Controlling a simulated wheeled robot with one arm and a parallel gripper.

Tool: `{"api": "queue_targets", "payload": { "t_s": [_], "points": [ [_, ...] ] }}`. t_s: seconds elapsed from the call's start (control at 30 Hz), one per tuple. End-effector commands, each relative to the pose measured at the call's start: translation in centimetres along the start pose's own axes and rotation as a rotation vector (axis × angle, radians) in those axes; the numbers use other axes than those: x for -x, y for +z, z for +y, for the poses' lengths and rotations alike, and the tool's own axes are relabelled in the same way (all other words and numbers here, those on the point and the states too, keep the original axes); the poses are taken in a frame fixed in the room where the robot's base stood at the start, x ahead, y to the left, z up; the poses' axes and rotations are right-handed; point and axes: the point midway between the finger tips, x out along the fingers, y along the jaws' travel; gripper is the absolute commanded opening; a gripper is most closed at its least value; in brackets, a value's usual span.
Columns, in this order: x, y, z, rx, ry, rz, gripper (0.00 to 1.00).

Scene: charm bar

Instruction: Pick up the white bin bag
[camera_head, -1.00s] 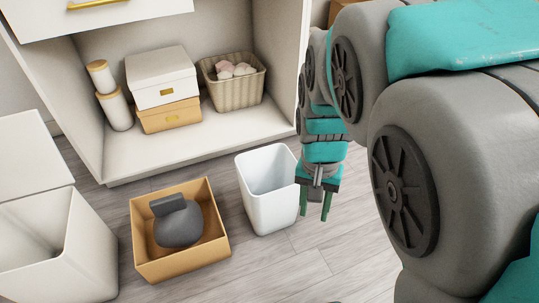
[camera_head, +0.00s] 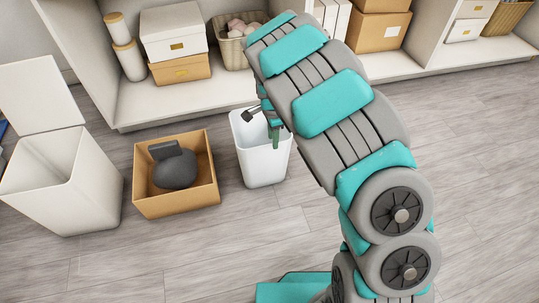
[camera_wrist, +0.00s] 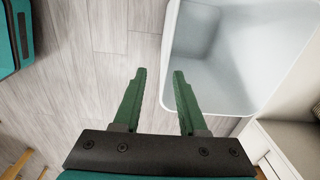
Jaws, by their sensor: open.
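A small white bin (camera_head: 262,168) stands upright on the floor, right of the cardboard box. It also shows at the upper right of the wrist view (camera_wrist: 265,95), where the part of its inside that I see is pale and looks empty. I cannot make out a separate white bin bag in either view. A dark grey, rounded, bag-like thing (camera_head: 176,172) sits in the cardboard box. In the head view the gripper (camera_head: 273,135) overlaps the white bin's rim; contact is unclear.
The open cardboard box (camera_head: 180,207) is left of the bin. A larger white bin with a raised lid (camera_head: 95,195) stands further left. Behind is a low shelf (camera_head: 170,108) with boxes, canisters and a basket (camera_head: 233,52). Floor in front is clear.

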Motion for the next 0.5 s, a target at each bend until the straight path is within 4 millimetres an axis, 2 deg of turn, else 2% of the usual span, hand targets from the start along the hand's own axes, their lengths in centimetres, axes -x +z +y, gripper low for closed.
{"api": "queue_targets", "payload": {
  "t_s": [0.17, 0.5],
  "points": [
    [-1.7, 1.6, -1.4, -0.038, -0.011, -0.017, 0.41],
    [-4.7, 2.0, -1.4, -0.044, -0.007, -0.019, 0.41]
  ]
}}
